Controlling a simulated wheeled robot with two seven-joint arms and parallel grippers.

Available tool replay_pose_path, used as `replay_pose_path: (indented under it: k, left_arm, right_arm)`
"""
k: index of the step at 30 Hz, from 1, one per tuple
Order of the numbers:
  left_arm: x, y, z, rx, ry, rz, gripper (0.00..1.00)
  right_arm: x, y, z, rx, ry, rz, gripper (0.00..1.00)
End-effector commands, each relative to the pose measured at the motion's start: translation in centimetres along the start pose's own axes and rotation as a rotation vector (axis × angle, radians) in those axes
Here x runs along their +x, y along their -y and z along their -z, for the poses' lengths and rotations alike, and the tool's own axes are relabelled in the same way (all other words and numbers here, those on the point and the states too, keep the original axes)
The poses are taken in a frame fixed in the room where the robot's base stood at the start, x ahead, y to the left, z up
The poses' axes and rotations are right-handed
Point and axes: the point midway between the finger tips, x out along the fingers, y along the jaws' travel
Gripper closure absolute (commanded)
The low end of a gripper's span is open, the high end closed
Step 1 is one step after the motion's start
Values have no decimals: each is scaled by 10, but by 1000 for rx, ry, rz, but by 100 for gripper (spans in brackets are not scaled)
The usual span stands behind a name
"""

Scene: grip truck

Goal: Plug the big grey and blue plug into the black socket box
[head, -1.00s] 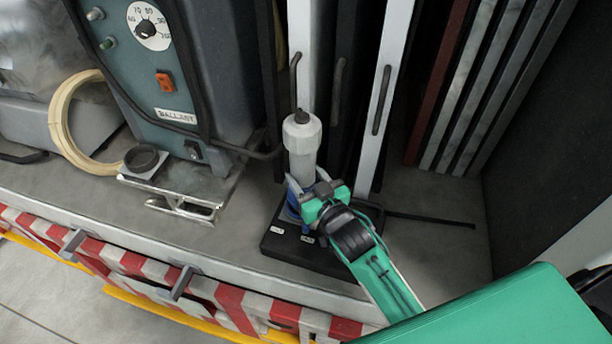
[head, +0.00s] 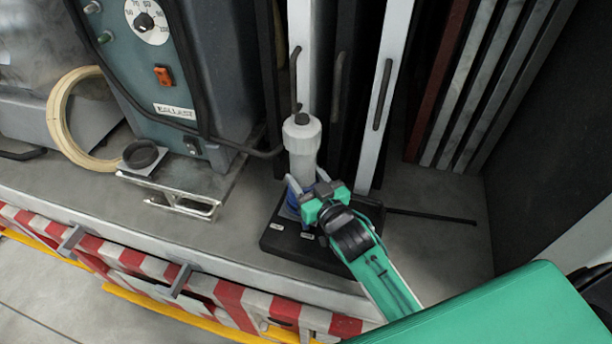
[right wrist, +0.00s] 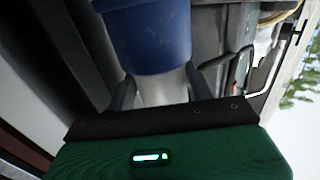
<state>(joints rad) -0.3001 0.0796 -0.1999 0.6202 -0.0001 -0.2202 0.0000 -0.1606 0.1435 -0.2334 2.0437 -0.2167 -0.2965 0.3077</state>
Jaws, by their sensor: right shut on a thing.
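The big plug (head: 302,140) has a pale grey body with a dark tip at the top and a blue lower end. It stands about upright over the black socket box (head: 315,252), which lies flat on the grey deck with small white labels. My right gripper (head: 308,184) is shut on the plug low down, just above the blue part. The right wrist view shows the blue end (right wrist: 150,42) beyond the fingers and the grey body between them. The gripper hides part of the blue end, and I cannot tell whether it is seated in the box. My left gripper is not in view.
A blue-grey ballast unit (head: 160,75) stands at left, with a cream coil (head: 55,115) and a metal bracket (head: 185,203) near it. Upright panels (head: 375,90) stand close behind the plug. The striped deck edge (head: 130,262) runs along the front.

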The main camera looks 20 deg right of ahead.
Motion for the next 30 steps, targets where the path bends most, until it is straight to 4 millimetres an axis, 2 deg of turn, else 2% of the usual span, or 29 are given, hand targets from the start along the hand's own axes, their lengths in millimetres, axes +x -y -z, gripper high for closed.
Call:
replay_pose_path:
  k: [28,29,30]
  left_arm:
    - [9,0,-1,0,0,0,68]
    - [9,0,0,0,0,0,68]
    - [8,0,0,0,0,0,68]
  right_arm:
    - [0,0,-15,0,-4,0,89]
    - [0,0,-14,0,-4,0,44]
    - [0,0,-14,0,-4,0,36]
